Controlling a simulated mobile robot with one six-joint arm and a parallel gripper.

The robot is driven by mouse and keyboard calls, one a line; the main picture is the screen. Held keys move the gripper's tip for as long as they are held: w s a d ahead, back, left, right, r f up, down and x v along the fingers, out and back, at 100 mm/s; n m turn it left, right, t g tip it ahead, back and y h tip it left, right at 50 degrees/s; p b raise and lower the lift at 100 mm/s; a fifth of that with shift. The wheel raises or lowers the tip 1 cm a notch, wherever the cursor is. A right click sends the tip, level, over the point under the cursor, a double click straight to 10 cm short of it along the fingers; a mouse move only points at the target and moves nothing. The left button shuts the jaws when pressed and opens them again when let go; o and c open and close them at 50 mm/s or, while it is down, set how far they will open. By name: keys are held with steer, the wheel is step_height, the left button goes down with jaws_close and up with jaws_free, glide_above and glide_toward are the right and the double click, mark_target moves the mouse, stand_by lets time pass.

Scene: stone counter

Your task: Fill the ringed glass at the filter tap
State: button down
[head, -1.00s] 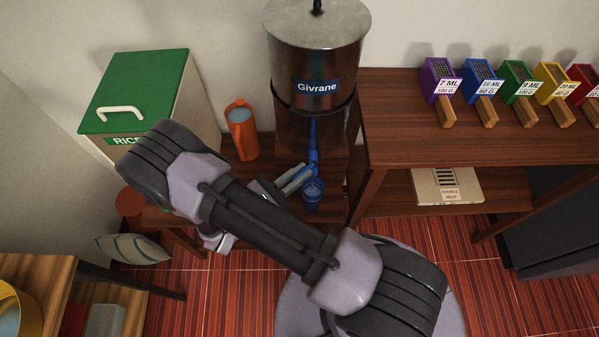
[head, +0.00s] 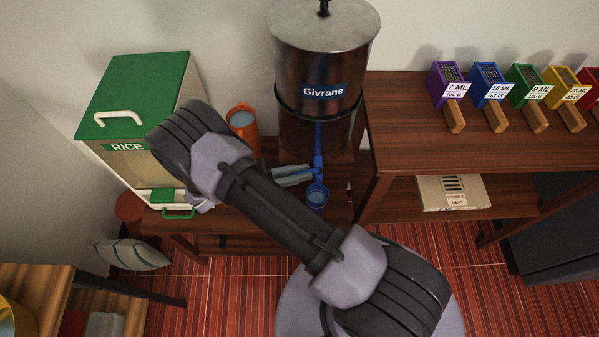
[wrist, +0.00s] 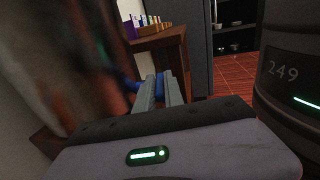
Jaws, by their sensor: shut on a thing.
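My gripper (head: 311,175) reaches in from the left, above and beside the glass. It appears shut on the blue tap lever, though the contact is small. The wrist view shows blue parts at and beside my fingertips (wrist: 160,80).
A rice bin (head: 140,120) with a green lid and an orange jug (head: 241,122) of water stand to the left. A wooden shelf (head: 440,140) with several coloured, labelled scoops is at right. A boxed item (head: 430,190) lies on its lower shelf.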

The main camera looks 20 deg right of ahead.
steer(key=shift+w+m+g, duration=0.1)
steer(key=shift+m+g, duration=0.2)
steer(key=shift+g, duration=0.2)
steer(key=c, duration=1.4)
jaws_free()
steer(key=shift+c, duration=0.2)
